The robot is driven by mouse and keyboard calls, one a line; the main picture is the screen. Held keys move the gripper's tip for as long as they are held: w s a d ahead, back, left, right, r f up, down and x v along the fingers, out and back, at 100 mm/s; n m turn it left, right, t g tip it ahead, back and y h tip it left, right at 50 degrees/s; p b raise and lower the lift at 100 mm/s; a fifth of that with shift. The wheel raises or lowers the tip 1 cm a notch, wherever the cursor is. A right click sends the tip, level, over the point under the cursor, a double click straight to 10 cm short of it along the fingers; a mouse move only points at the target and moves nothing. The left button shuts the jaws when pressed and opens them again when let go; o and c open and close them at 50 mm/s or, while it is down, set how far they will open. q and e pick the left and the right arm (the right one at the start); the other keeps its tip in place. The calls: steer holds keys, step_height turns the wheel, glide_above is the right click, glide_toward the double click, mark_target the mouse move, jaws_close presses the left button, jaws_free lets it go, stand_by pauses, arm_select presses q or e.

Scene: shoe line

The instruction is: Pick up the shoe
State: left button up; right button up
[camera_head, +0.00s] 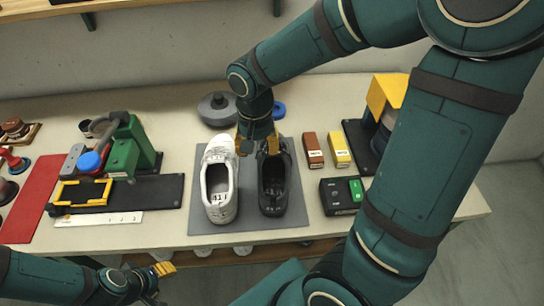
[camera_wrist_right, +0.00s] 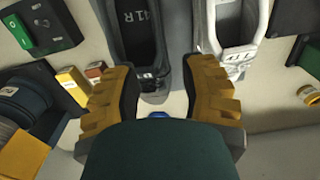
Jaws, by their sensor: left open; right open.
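A white shoe (camera_head: 218,190) and a dark shoe (camera_head: 272,195) stand side by side on a grey mat (camera_head: 249,215) in the head view. Both openings face up, with their toes toward the wall. My right gripper (camera_head: 257,148) is open and points down over the toe end, around the gap between the shoes and the dark shoe's front. It hides part of the toes. In the right wrist view the dark shoe (camera_wrist_right: 137,30) and the white shoe (camera_wrist_right: 240,32) show beyond the open, empty yellow fingers. My left gripper (camera_head: 158,272) is open and empty at the lower left.
Red (camera_head: 312,152) and yellow (camera_head: 339,150) boxes and a black box with a green switch (camera_head: 342,194) stand right of the mat. A grey round lidded object (camera_head: 217,109) stands behind the shoes.

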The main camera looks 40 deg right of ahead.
mark_target(258, 181)
step_height(258, 181, down, 8)
steer(key=shift+s+a+f+b, duration=0.15)
steer(key=shift+f+b, duration=0.1)
steer(key=shift+b, duration=0.75)
step_height(258, 181, down, 5)
steer(key=shift+a+f+b, duration=0.1)
steer(key=shift+a+b, duration=0.05)
steer(key=shift+b, duration=0.5)
arm_select(q)
steer(key=f, duration=0.1)
steer(key=s+f, duration=0.1)
steer(key=f, duration=0.1)
steer(key=shift+s, duration=0.15)
arm_select(e)
jaws_close()
